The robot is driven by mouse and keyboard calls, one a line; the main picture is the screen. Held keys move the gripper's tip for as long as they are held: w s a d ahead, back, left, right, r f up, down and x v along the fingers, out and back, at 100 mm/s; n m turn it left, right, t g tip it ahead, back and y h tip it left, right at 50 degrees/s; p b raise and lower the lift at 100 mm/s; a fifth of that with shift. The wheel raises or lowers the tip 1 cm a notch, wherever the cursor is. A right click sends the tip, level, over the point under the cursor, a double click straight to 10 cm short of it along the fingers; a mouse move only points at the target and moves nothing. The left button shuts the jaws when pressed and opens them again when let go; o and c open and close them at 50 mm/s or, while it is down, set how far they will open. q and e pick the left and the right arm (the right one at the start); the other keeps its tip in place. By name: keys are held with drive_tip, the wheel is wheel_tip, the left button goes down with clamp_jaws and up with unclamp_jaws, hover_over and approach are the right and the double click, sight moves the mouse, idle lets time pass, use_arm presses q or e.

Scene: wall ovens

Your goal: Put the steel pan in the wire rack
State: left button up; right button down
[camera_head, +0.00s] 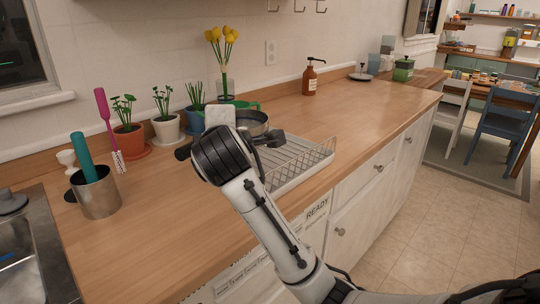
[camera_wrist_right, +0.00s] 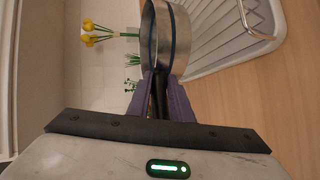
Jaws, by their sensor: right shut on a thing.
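The steel pan (camera_head: 254,121) is partly hidden behind my right arm in the head view. The wrist view shows its steel side (camera_wrist_right: 181,42) and dark handle (camera_wrist_right: 158,98). My right gripper (camera_wrist_right: 162,80) is shut on the handle, with its purple fingers on either side. In the head view my gripper's fingers are mostly hidden by the wrist. The white wire rack (camera_head: 303,163) lies on the counter, in front of and to the right of the pan; it also shows in the wrist view (camera_wrist_right: 225,45). The pan appears roughly level; its exact height is unclear. My left gripper is not in view.
A steel cup (camera_head: 98,196) stands at the left near the sink. A brown bottle (camera_head: 309,80) stands further back.

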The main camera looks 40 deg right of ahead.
drive_tip(key=w+d+m+g+h, duration=0.2)
drive_tip(key=d, duration=0.1)
drive_tip(key=w+d+m+g+h+p, duration=0.1)
drive_tip(key=w+d+m+h, duration=0.1)
drive_tip(key=shift+w+d+r, duration=0.1)
drive_tip(key=shift+d+r, duration=0.1)
drive_tip(key=shift+w+m+g+h, duration=0.3)
drive_tip(key=shift+w+m+h, duration=0.1)
drive_tip(key=shift+w+m, duration=0.1)
drive_tip(key=shift+w+f, duration=0.1)
drive_tip(key=shift+f, duration=0.2)
wheel_tip(320, 180, down, 5)
drive_tip(key=shift+d+f, duration=0.1)
drive_tip(key=shift+f, duration=0.65)
wheel_tip(320, 180, down, 3)
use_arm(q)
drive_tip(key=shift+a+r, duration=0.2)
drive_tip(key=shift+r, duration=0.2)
